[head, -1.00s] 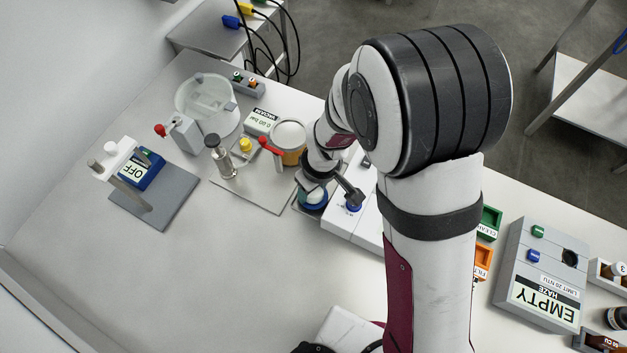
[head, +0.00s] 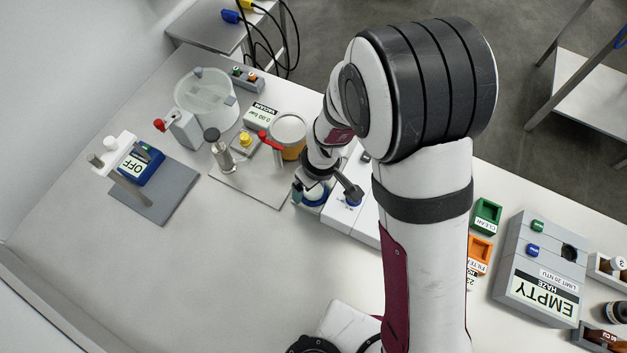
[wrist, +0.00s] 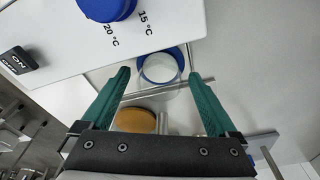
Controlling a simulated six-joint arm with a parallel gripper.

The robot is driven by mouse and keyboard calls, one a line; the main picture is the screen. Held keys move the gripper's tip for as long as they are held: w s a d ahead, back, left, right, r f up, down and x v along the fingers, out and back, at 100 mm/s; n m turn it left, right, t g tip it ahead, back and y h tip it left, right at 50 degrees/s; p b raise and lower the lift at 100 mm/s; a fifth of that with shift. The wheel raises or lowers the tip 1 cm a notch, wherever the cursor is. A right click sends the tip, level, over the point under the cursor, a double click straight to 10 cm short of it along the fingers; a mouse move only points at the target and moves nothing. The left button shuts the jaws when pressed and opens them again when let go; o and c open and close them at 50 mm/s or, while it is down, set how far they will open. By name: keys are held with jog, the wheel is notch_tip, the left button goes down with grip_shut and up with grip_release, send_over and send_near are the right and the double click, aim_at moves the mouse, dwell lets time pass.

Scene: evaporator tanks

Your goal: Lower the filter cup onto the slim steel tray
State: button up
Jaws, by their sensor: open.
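My gripper (wrist: 159,76) is open, with its two green fingers pointing down on either side of a round cup with a blue rim and pale inside, which looks like the filter cup (wrist: 160,67). I cannot tell whether a finger touches it. The cup appears to stand on a narrow bright metal surface, likely the slim steel tray (wrist: 205,81), whose edge shows beside it. In the head view the cup (head: 314,198) is partly hidden under my wrist, and most of the tray is hidden.
A white heater-like unit (head: 349,215) with a blue knob (wrist: 106,8) stands close beside the cup. An amber-filled vessel (head: 290,135) and a red-handled valve (head: 268,139) stand on the other side. The front left of the bench is clear.

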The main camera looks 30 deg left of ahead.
notch_tip(320, 180, up, 16)
jog(key=s+d, duration=0.1)
jog(key=d, duration=0.1)
jog(key=shift+f, duration=0.2)
jog(key=shift+d, duration=0.1)
jog(key=s+d+r+m, duration=0.2)
jog(key=s+d+m, duration=0.4)
jog(key=d+m, duration=0.3)
jog(key=s+d+r+m+g, duration=0.1)
jog(key=s+d+r+m, duration=0.1)
jog(key=s+d+m, duration=0.4)
jog(key=d+m, duration=0.4)
jog(key=shift+d+r, duration=0.15)
jog(key=shift+d, duration=0.2)
